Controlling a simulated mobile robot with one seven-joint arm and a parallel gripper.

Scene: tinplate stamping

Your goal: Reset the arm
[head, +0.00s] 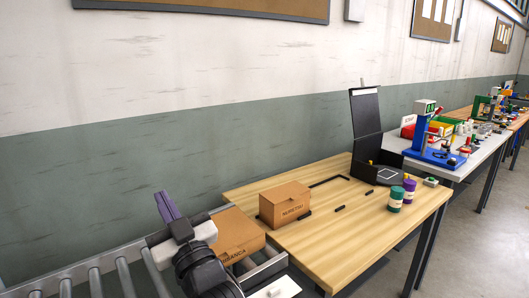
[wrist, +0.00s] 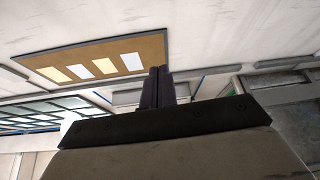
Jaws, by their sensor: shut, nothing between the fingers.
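My gripper (head: 169,206) is at the lower left of the head view, raised above the roller conveyor, with its purple fingers pointing up. In the wrist view its dark fingers (wrist: 157,86) are together and nothing is between them. Behind them in the wrist view are the wall and a cork board (wrist: 100,58) with several sheets. My gripper is apart from the table and the boxes.
The roller conveyor (head: 108,266) carries a cardboard box (head: 238,236) beside my arm. The wooden table (head: 330,245) holds another cardboard box (head: 285,203), an open black case (head: 376,171), a green container (head: 396,199) and a purple one (head: 409,189). A blue press (head: 420,130) stands beyond.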

